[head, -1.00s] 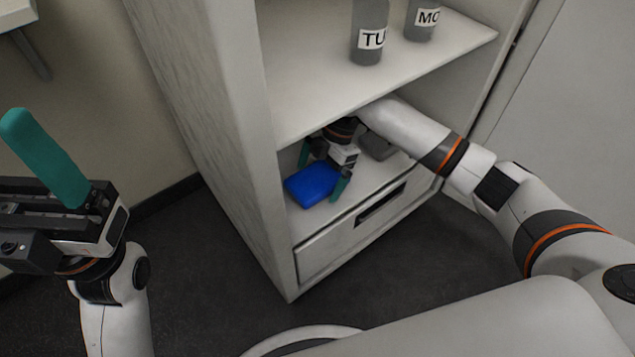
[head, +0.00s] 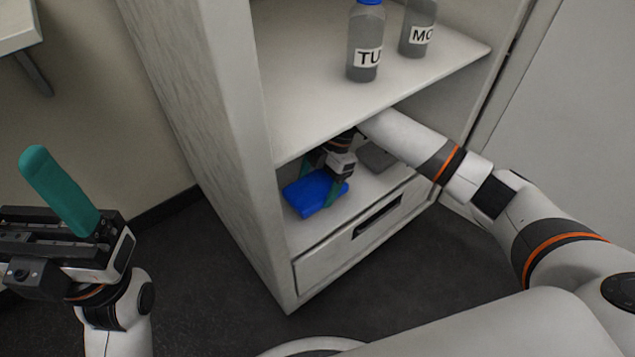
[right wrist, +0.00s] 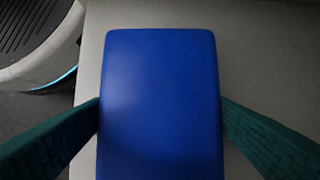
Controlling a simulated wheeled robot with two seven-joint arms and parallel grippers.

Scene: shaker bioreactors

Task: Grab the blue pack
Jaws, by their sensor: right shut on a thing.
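The blue pack (head: 312,194) lies on the lower shelf of the white cabinet, near its left wall. My right gripper (head: 325,183) reaches in under the upper shelf and is shut on the pack. In the right wrist view the blue pack (right wrist: 160,105) fills the middle, with one green finger against each long side. My left gripper (head: 65,195) is at the left of the head view, away from the cabinet. One green finger of it shows upright; its jaw opening cannot be made out.
A grey pack (head: 377,155) lies on the same shelf behind my right gripper. Two labelled bottles, one marked TU (head: 366,45) and one marked MO (head: 418,30), stand on the upper shelf (head: 310,110) above my arm. A drawer (head: 350,235) is below.

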